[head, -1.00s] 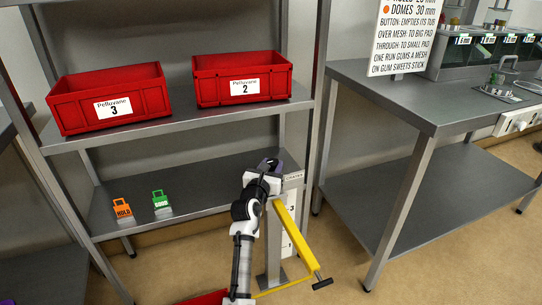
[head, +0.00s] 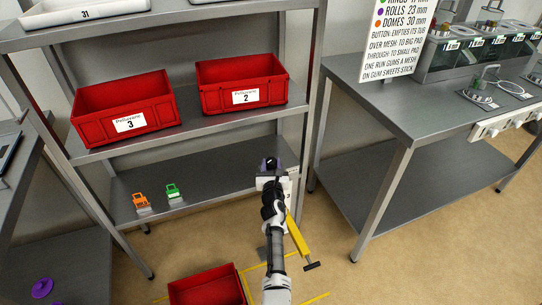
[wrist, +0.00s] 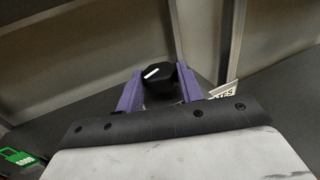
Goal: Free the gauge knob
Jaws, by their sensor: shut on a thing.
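The black gauge knob (wrist: 158,77), with a white pointer line, sits between the purple fingers of my gripper (wrist: 157,84) in the wrist view. My gripper is shut on it. The line slants up to the right. The knob looks small and dark there. My wrist hides most of the post head, and the knob's base is hidden.
Red tubs labelled 3 (head: 127,110) and 2 (head: 240,86) stand on the middle shelf. Orange (head: 141,201) and green (head: 173,191) tags stand on the lower shelf. A red tub (head: 207,287) is on the floor in front. A steel bench (head: 375,95) stands right.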

